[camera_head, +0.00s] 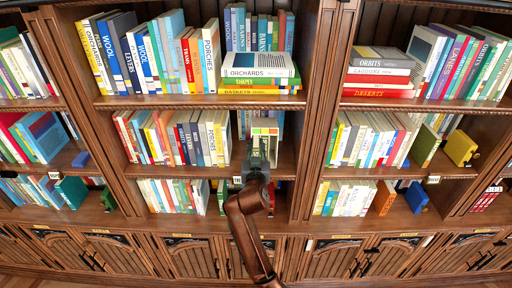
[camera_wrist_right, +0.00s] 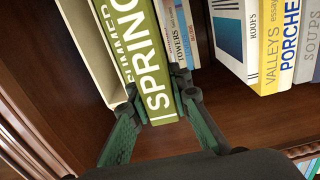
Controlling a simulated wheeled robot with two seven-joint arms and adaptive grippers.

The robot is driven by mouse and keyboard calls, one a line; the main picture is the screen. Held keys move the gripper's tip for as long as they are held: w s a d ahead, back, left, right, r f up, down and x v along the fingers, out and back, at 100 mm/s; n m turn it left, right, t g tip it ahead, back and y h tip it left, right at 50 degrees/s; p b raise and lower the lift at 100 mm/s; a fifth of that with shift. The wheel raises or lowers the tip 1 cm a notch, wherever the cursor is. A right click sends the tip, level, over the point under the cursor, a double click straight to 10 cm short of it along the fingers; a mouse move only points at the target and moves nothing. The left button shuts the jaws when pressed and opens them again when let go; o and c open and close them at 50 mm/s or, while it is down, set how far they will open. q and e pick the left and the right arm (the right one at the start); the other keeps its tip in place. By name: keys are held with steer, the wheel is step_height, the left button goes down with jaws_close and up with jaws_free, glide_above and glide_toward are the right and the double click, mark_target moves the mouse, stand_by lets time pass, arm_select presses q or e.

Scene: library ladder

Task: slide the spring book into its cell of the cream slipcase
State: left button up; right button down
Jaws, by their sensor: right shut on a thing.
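The spring book (camera_wrist_right: 158,75), with an olive-green spine and white SPRING lettering, stands between the fingers of my right gripper (camera_wrist_right: 160,100) in the wrist view. The gripper is shut on it near the end of its spine. A cream panel (camera_wrist_right: 85,45), which looks like the slipcase, stands just left of it. Between them is a green strip with other white lettering, partly hidden. The slipcase's cells are hidden, so I cannot tell how far in the book is. In the head view my right gripper (camera_head: 262,152) is at the middle shelf and covers most of this. My left gripper is not in view.
Thin books (camera_wrist_right: 182,35) stand close right of the spring book. Farther right is a row with a yellow VALLEYS book (camera_wrist_right: 270,50); bare shelf lies before it. The wooden upright (camera_wrist_right: 35,85) is close on the left. A book stack (camera_head: 260,72) lies on the shelf above.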

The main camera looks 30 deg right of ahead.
mark_target(256, 152)
steer(key=shift+w+d+r, duration=0.1)
steer(key=shift+w, duration=0.05)
steer(key=c, duration=1.7)
jaws_free()
steer(key=shift+v, duration=3.75)
steer(key=shift+c, duration=0.3)
